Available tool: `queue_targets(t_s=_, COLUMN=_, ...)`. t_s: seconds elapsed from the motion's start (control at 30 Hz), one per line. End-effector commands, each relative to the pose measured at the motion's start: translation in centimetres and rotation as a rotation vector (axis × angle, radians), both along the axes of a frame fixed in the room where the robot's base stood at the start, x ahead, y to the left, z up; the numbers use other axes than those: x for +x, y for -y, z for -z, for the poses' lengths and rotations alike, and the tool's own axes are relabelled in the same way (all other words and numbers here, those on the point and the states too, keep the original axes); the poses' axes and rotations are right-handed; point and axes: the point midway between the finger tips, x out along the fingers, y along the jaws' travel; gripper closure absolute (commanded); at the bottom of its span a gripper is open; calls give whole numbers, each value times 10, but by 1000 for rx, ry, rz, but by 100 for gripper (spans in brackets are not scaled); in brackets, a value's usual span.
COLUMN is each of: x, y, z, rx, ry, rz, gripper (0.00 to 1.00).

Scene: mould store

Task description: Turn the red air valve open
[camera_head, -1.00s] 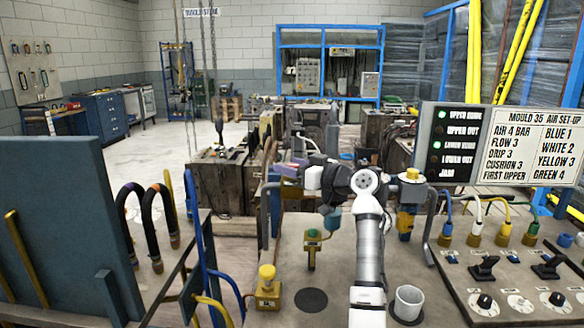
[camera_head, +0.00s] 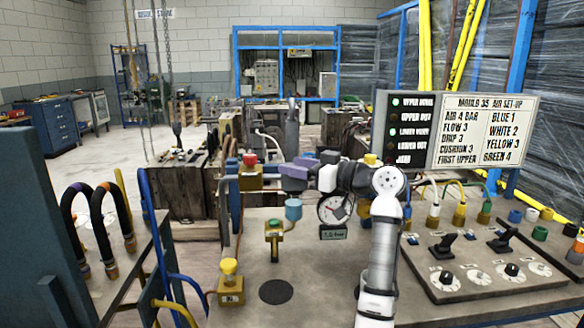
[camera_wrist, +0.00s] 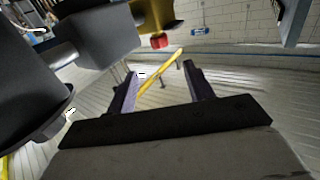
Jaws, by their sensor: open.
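The red air valve (camera_head: 249,159) is a red knob on a yellow body, on a pipe at the back left of the grey bench. In the wrist view a red knob (camera_wrist: 158,41) on a yellow body shows at the top, beyond the fingers. My gripper (camera_head: 283,170) has purple fingers and is right of the valve in the head view, pointing left towards it. A gap seems to separate them. In the wrist view my gripper (camera_wrist: 162,76) has its fingers apart, with nothing held between them.
A pressure gauge (camera_head: 335,208) stands below my wrist. A green-and-yellow valve (camera_head: 274,240) and a yellow-capped valve (camera_head: 230,281) stand on the bench (camera_head: 330,285). The set-up sign (camera_head: 487,131) and a knob panel (camera_head: 470,285) are at right. Blue hoses (camera_head: 158,230) are at left.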

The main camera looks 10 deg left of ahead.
Motion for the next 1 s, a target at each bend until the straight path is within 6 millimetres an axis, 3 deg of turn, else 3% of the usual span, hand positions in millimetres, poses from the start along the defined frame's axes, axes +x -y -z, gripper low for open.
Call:
queue_targets(t_s=0.27, x=-3, y=-4, z=-1, rx=-8, ry=0, rz=33, gripper=49)
queue_targets(t_s=0.67, x=-34, y=-18, z=-3, rx=-15, ry=27, rz=281, gripper=49)
queue_targets(t_s=0.83, x=-28, y=-29, z=-4, rx=-12, ry=28, rz=292, gripper=49)
queue_targets(t_s=1.0, x=-10, y=-55, z=-6, rx=-13, ry=27, rz=289, gripper=49)
